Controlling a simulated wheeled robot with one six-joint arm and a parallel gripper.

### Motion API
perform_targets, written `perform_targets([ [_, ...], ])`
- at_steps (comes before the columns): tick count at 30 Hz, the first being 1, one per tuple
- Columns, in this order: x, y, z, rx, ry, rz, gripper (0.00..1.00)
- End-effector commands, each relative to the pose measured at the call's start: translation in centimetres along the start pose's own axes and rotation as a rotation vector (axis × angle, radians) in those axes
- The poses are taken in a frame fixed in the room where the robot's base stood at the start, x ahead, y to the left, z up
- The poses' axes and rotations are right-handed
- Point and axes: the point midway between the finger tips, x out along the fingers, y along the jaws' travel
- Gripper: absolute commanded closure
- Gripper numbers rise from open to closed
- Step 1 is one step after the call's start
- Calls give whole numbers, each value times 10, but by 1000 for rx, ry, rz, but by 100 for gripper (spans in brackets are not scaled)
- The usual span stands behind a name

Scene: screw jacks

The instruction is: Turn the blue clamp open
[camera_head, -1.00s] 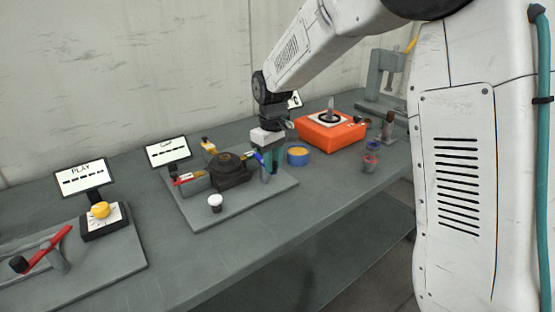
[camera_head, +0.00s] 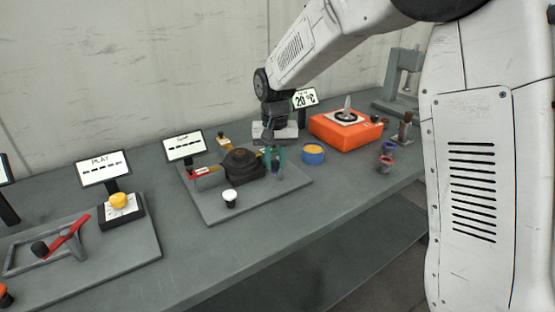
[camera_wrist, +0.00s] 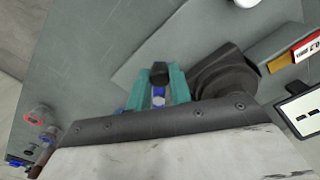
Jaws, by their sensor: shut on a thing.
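The blue clamp (camera_wrist: 158,92) shows in the wrist view as a small blue piece with a dark end, between my green fingertips beside the dark round fixture (camera_wrist: 224,76). My gripper (camera_wrist: 159,88) points down and is shut on it. In the head view, my gripper (camera_head: 274,158) stands just right of the dark fixture (camera_head: 243,166), on the grey base plate (camera_head: 225,210). The fingers mostly hide the clamp there.
A white-topped knob (camera_head: 230,198) stands at the plate's front, and a red handle (camera_head: 205,171) at its left. A blue cup with yellow contents (camera_head: 313,154) and an orange box (camera_head: 345,134) are to the right. A small screen (camera_head: 185,147) stands behind.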

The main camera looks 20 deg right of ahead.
Motion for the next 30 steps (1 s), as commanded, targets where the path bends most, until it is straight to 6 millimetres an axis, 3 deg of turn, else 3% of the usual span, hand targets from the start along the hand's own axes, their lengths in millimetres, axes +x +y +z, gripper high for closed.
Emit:
perform_targets([
  [15, -1, -2, -2, 18, 5, -2, 100],
  [16, -2, -2, -2, 18, 5, -2, 73],
  [18, -1, -2, -1, 17, 4, -2, 57],
  [26, -1, -1, -1, 17, 2, -1, 57],
  [30, -12, -1, -2, 17, 5, -2, 57],
])
